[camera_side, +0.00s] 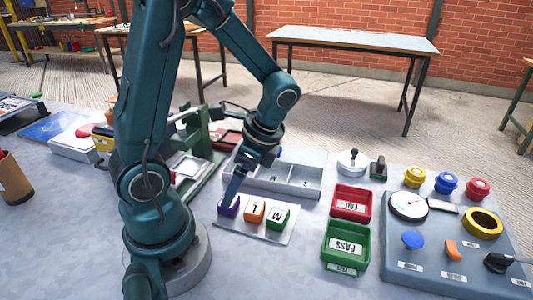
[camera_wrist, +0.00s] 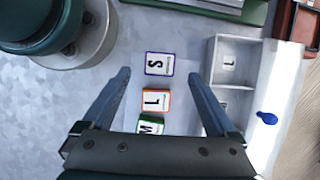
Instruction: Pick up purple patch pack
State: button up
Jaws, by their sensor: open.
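The purple patch pack (camera_side: 228,208) stands at the left end of a short row on a white board (camera_side: 270,234). In the wrist view the purple pack (camera_wrist: 160,64) shows a letter S on a white face edged in purple. Beside it are an orange pack (camera_side: 255,211) marked L and a green pack (camera_side: 278,217) marked M. My gripper (camera_side: 233,190) is above the purple pack and partly overlaps it in the side view. In the wrist view the open fingers of my gripper (camera_wrist: 160,76) lie either side of the row, with nothing held.
A grey divided tray (camera_side: 305,193) stands just behind the packs. A red FAIL bin (camera_side: 351,203) and a green PASS bin (camera_side: 346,245) are to the right, then a control panel (camera_side: 440,270). A green stand (camera_side: 195,135) is behind left. The front table is clear.

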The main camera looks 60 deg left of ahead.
jog(key=shift+x, duration=2.35)
jog(key=c, duration=1.4)
jog(key=shift+c, duration=0.2)
jog(key=shift+r, duration=0.15)
notch_tip(320, 180, up, 4)
jog(key=shift+w+r, duration=0.1)
jog(key=s+a+r, duration=0.6)
jog(key=s+r, duration=0.4)
jog(key=shift+a+r, duration=0.15)
jog(key=shift+r, duration=0.1)
jog(key=shift+w, duration=0.15)
